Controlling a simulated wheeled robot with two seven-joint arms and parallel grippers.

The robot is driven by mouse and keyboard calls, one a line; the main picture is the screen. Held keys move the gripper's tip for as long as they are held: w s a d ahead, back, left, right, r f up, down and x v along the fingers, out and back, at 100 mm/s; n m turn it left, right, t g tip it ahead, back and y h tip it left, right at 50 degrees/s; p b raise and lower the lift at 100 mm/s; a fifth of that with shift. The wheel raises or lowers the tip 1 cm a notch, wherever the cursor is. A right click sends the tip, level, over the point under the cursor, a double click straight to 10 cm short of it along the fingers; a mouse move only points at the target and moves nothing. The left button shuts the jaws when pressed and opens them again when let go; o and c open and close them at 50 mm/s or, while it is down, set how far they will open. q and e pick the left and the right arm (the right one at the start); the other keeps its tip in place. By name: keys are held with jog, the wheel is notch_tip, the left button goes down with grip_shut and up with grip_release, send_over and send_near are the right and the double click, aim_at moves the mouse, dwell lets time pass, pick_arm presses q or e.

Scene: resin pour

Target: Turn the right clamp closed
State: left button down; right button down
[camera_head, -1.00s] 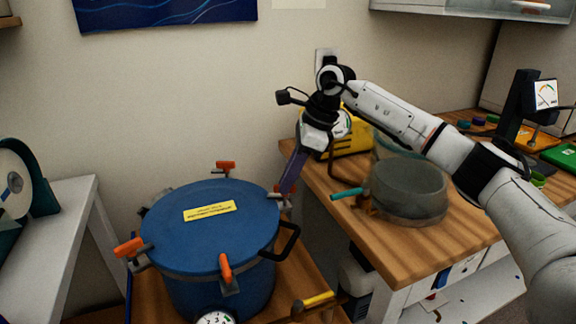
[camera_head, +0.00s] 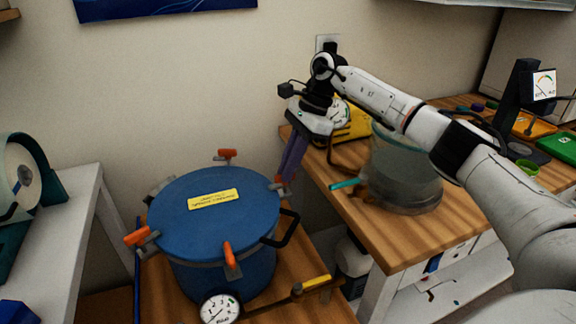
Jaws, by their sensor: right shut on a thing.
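A blue pressure pot (camera_head: 222,275) with a blue lid (camera_head: 215,222) and a yellow label stands on a low wooden surface. Orange-handled clamps sit around its rim: a back clamp (camera_head: 227,155), a left clamp (camera_head: 138,236) and a front clamp (camera_head: 229,255). The right clamp (camera_head: 279,181) is at the lid's right edge, mostly hidden by the gripper. My right gripper (camera_head: 287,178) reaches down from the upper right, its purple fingers shut on the right clamp's handle. My left gripper is not in view.
A wooden bench (camera_head: 400,235) on the right holds a clear container (camera_head: 405,180) with a teal-handled valve, close to my right arm. A pressure gauge (camera_head: 219,308) is at the pot's front. A white table (camera_head: 60,230) stands at left.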

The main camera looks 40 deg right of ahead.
jog(key=c, duration=1.8)
grip_release()
jog(key=shift+c, duration=0.2)
jog(key=w+v, duration=0.1)
jog(key=v, duration=0.9)
jog(key=shift+s+r, duration=0.2)
jog(key=shift+s, duration=0.3)
jog(key=shift+s+d+f, duration=0.1)
